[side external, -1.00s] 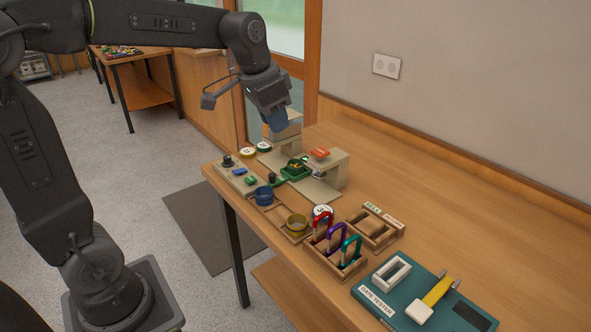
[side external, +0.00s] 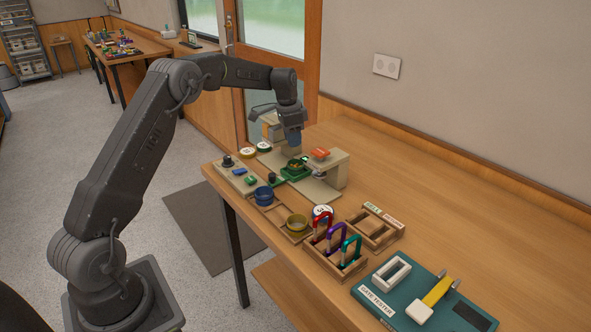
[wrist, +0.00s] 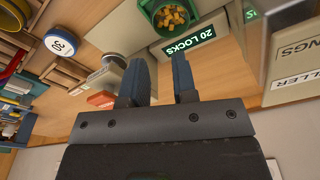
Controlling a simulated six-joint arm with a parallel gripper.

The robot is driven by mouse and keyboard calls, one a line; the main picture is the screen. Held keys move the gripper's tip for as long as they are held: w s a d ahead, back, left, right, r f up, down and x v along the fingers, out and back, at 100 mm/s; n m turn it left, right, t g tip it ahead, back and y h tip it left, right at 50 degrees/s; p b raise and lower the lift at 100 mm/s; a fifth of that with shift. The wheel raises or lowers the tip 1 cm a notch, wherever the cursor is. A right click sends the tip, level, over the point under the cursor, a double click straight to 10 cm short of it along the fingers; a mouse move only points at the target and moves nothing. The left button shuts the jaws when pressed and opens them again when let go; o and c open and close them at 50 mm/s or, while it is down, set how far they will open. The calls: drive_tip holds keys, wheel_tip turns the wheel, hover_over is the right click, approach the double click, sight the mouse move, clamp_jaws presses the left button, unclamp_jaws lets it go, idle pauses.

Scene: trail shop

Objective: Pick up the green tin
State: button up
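The green tin (side external: 294,170) holds small golden pieces and stands among beige stands at the far left end of the wooden table. In the wrist view the green tin (wrist: 149,12) is at the top edge, partly cut off, beside a dark label reading "20 LOCKS". My gripper (side external: 294,150) points down just above and behind the tin in the side view. In the wrist view my gripper (wrist: 159,65) shows two blue fingers with a clear gap between them and nothing held. The tin lies beyond the fingertips, apart from them as far as I can tell.
A beige stand with an orange-red block (side external: 319,154) rises right of the tin. A blue cup (side external: 264,197), a yellow cup (side external: 296,226) and a rack of coloured padlocks (side external: 333,263) stand nearer. A teal gate tester board (side external: 385,303) lies at front right. The table's back right is clear.

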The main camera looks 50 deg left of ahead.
sight(298, 174)
drive_tip(key=f, duration=0.6)
drive_tip(key=w+f, duration=0.1)
drive_tip(key=f, duration=0.2)
drive_tip(key=shift+d+f, duration=0.35)
drive_tip(key=shift+d, duration=0.05)
drive_tip(key=shift+c, duration=0.3)
